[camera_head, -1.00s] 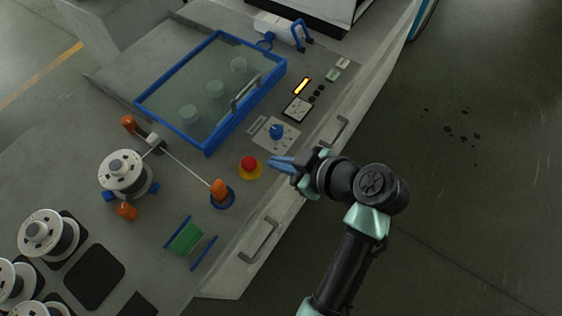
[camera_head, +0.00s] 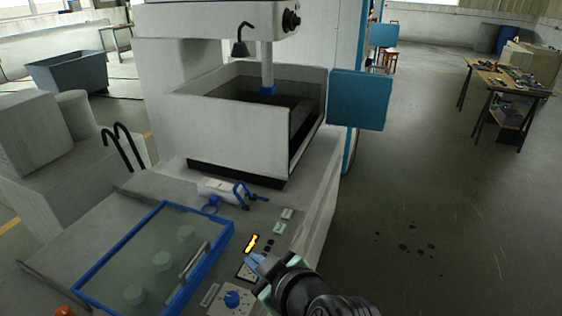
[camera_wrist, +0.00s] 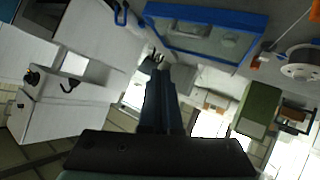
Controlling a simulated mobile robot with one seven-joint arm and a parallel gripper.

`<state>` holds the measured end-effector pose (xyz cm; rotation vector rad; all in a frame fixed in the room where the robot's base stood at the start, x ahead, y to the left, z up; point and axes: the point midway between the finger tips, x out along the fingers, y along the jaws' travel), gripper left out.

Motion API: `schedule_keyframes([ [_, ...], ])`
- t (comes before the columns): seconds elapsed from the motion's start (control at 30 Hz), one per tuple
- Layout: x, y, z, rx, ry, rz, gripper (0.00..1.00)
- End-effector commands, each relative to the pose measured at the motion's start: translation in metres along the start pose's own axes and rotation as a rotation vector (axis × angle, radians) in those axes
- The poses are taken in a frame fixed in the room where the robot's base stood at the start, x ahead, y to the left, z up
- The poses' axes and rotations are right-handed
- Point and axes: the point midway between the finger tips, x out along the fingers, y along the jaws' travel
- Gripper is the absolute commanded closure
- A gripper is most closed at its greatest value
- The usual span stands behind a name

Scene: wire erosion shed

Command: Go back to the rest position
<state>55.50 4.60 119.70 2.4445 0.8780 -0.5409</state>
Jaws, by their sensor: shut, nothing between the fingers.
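My gripper (camera_head: 256,262) shows at the bottom of the head view, in front of the control panel at the bench's right edge. Its blue fingers are shut with nothing between them. In the wrist view the closed fingers (camera_wrist: 163,95) point up the middle of the picture, apart from anything. Most of my arm is cut off by the lower edge of the head view.
A blue-framed glass cover (camera_head: 150,262) with a handle lies left of my gripper. A blue knob (camera_head: 233,299) is close below it. The white machine tank (camera_head: 240,125) stands behind. Open floor (camera_head: 440,200) lies to the right.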

Motion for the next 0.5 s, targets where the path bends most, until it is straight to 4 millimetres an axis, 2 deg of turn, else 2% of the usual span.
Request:
schedule_keyframes([
  [0.03,-0.013,0.025,-0.033,0.012,0.050,0.115,1.00],
  [0.1,-0.034,0.055,-0.073,0.044,0.128,0.260,1.00],
  [0.17,-0.058,0.076,-0.107,0.072,0.212,0.373,1.00],
  [0.2,-0.076,0.088,-0.129,0.089,0.274,0.440,1.00],
  [0.27,-0.105,0.101,-0.163,0.114,0.377,0.534,1.00],
  [0.33,-0.143,0.112,-0.199,0.141,0.509,0.629,1.00],
  [0.4,-0.184,0.115,-0.233,0.162,0.651,0.706,1.00],
  [0.5,-0.240,0.113,-0.270,0.185,0.844,0.786,1.00],
])
